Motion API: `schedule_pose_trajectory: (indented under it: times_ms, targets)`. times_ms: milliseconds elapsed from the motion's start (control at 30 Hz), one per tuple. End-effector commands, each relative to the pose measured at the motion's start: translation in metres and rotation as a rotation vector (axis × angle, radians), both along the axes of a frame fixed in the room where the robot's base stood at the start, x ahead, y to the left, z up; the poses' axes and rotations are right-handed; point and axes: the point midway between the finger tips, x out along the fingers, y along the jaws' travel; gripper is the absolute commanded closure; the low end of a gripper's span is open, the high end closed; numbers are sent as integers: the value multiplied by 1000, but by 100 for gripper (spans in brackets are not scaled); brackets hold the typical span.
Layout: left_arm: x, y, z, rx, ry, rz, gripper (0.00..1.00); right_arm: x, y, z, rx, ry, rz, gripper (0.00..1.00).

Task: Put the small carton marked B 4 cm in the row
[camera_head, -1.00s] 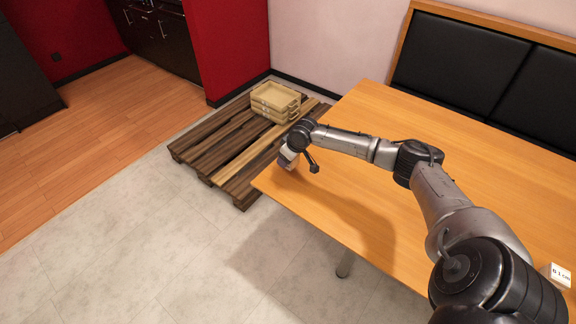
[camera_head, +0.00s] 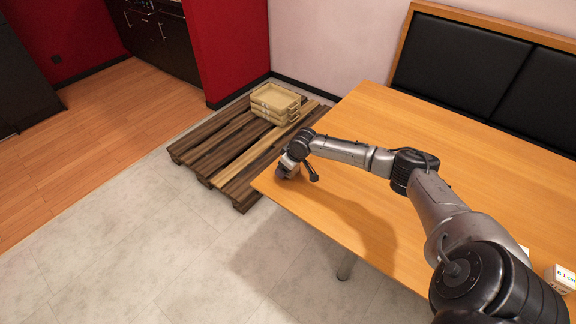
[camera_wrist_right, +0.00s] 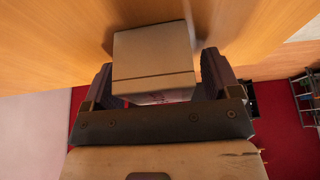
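A small plain carton (camera_wrist_right: 152,58) with a seam across its face sits between the two fingers of my right gripper (camera_wrist_right: 160,82) in the right wrist view. The fingers stand close along its left and right sides; whether they press on it cannot be told. Its marking is not readable there. In the head view my right gripper (camera_head: 285,172) is low at the near left corner of the table (camera_head: 370,115), and the carton is mostly hidden by it. My left gripper is not in view.
A small white carton (camera_head: 564,280) with a label that seems to read B 1 cm is at the right edge, beside my arm. A pale object (camera_head: 525,251) shows partly behind my arm. Stacked beige trays (camera_head: 275,99) rest on a wooden pallet (camera_head: 228,150) beyond the table. The table middle is clear.

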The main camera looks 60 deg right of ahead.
Motion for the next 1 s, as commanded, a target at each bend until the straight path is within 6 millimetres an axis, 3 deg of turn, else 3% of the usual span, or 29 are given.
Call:
schedule_pose_trajectory:
  times_ms: [267,367,800,1000]
  targets:
    - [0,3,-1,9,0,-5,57,0,0,2,-1,-1,0,16]
    - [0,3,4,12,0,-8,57,-3,0,11,-1,-1,1,16]
    - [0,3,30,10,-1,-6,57,-32,3,82,-2,1,1,16]
    - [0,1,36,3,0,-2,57,-42,4,104,-1,0,1,16]
